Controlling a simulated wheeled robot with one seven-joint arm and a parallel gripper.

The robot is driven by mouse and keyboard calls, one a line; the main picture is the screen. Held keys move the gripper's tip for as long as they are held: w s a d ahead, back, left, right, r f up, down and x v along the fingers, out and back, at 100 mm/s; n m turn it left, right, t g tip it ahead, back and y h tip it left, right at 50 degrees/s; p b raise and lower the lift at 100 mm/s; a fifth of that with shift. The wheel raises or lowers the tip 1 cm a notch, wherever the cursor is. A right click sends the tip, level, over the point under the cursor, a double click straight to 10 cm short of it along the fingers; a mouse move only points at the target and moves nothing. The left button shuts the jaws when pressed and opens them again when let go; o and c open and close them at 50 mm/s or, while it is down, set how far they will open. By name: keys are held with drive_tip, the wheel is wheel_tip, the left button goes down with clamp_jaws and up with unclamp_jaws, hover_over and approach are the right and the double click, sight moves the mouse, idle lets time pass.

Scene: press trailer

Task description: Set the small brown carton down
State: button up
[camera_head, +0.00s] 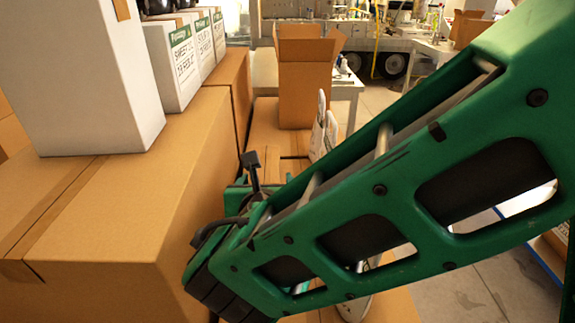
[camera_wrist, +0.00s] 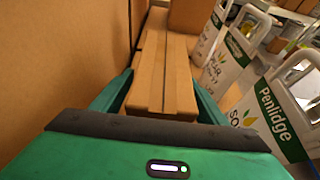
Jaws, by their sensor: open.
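The small brown carton (camera_wrist: 161,82) is long and flat-topped, with a tape seam along it. In the wrist view it lies between the two green fingers of my gripper (camera_wrist: 160,92), its near end close to the palm. The fingers are open, one on each side of the carton; I cannot tell whether either touches it. The carton's underside is hidden. In the head view my green arm covers most of the gripper and the space around it.
Large brown cartons (camera_head: 140,225) form a wall at the left, with white boxes (camera_head: 85,75) on top. An open tall carton (camera_head: 304,90) stands beyond the gripper. White jugs (camera_wrist: 270,105) stand close at the right in the wrist view. A white table (camera_head: 346,82) is behind.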

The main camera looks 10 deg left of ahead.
drive_tip(key=shift+s+r, duration=0.1)
drive_tip(key=v, duration=1.1)
drive_tip(key=shift+s+d, duration=0.15)
drive_tip(key=shift+s, duration=0.25)
drive_tip(key=shift+r, duration=0.15)
